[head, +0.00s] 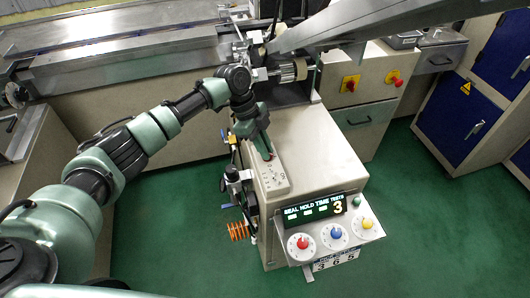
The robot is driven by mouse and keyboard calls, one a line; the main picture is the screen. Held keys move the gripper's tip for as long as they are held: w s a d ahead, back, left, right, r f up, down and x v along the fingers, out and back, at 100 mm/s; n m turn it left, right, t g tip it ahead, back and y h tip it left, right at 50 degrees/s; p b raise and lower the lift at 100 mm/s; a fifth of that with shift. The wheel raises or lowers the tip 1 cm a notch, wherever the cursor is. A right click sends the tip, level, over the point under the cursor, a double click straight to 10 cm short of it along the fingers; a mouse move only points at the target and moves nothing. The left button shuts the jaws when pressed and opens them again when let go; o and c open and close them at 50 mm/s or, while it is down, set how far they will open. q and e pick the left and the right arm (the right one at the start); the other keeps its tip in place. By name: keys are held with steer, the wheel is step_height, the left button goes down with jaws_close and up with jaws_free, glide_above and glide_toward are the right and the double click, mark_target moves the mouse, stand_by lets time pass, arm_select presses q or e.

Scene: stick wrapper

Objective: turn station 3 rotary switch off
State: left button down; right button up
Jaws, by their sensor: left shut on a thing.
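A small light control panel (275,187) lies on top of the cream machine cabinet, with several small dark buttons or marks on it. My left gripper (267,156) points down at the far end of this panel and is shut on the rotary switch there. Only a bit of red shows at the fingertips; most of the switch and its setting are hidden by the gripper. The display (315,208) on the cabinet's front reads "SEAL HOLD TIME" with a yellow 3. My right gripper is not in view.
Below the display are a red knob (302,243), a blue knob (334,232) and a yellow knob (366,223). A grey metal beam (375,22) crosses above the cabinet. Green floor is clear in front.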

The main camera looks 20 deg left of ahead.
arm_select(q)
steer(key=m+g+b, duration=0.1)
steer(key=m, duration=0.1)
steer(key=m+b, duration=0.2)
steer(key=shift+w+d+f+m+g+y, duration=0.1)
steer(key=shift+w+f+m+g+y, duration=0.1)
steer(key=shift+m+g+y, duration=0.15)
steer(key=shift+r+m+g+y+b, duration=0.1)
steer(key=shift+m+g+y+b, duration=0.45)
steer(key=shift+m+b, duration=0.95)
steer(key=shift+m, duration=0.55)
steer(key=c, duration=1.5)
jaws_free()
steer(key=shift+p, duration=0.3)
steer(key=shift+r, duration=0.15)
steer(key=b+v, duration=0.1)
steer(key=v, duration=0.6)
steer(key=shift+w+r, duration=0.2)
steer(key=shift+r, duration=0.05)
